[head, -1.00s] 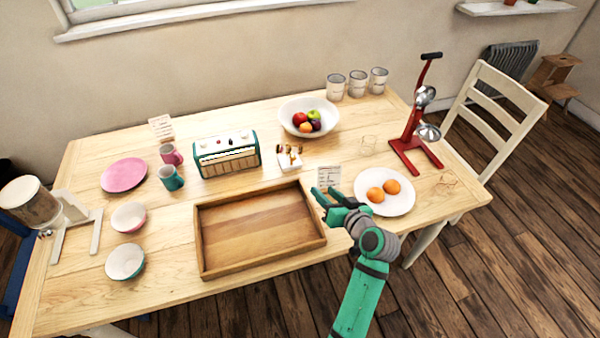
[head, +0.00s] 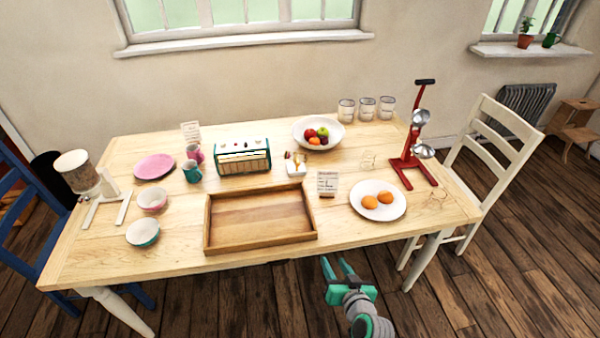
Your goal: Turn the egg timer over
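I cannot make out an egg timer for certain in the head view. A small white holder (head: 296,168) with brown-tipped things in it stands right of the radio, too small to tell in detail. My gripper (head: 337,263) is at the lower middle, in front of the table's near edge as seen here. Its two fingers are apart with nothing between them, and it touches nothing.
A white chair (head: 505,150) stands right.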

